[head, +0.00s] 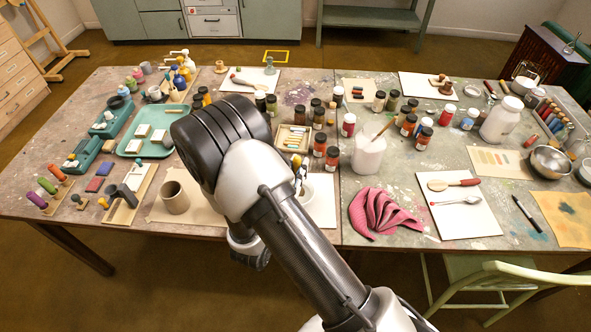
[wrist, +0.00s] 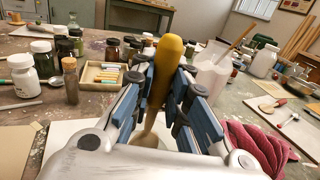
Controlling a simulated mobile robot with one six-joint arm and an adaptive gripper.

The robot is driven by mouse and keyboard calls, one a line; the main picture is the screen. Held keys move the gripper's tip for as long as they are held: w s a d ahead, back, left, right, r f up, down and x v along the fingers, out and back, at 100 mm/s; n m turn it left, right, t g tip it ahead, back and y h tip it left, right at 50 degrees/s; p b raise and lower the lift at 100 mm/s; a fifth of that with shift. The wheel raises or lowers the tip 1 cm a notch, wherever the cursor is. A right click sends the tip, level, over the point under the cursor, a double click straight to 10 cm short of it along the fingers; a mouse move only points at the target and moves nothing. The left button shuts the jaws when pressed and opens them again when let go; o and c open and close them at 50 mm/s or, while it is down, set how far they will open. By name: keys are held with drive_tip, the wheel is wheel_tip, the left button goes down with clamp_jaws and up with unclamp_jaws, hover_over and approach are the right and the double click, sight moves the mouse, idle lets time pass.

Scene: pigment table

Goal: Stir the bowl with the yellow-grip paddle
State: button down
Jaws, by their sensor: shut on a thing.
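My gripper (wrist: 161,90) is shut on the yellow grip of the paddle (wrist: 168,58), which stands nearly upright between the blue-padded fingers in the wrist view. Its paler lower part runs down behind the gripper, and its lower end is hidden. Below the fingers is a pale round shape that looks like a white bowl (wrist: 197,142), mostly covered by my gripper. In the head view my arm covers most of this place; only part of a white round rim shows beside it. I cannot tell whether the paddle touches the bowl.
A beige cup (head: 175,198) stands left of my arm. A box of chalks (head: 292,138), several pigment jars and a white pot (head: 368,155) with a stick stand behind. A pink cloth (head: 383,213) lies to the right. A metal bowl (head: 550,160) stands at the far right.

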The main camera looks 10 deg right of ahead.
sight(297, 158)
drive_tip(key=shift+r, duration=0.1)
drive_tip(key=shift+r+p, duration=2.1)
drive_tip(key=shift+r, duration=0.55)
wheel_tip(297, 158, up, 5)
drive_tip(key=p, duration=0.4)
drive_tip(key=shift+s, duration=0.3)
drive_tip(key=s+n+y, duration=0.1)
drive_tip(key=s+t+y, duration=0.1)
drive_tip(key=s, duration=0.1)
drive_tip(key=shift+s+n+t, duration=0.25)
drive_tip(key=shift+n+t, duration=0.05)
drive_tip(key=shift+n, duration=0.1)
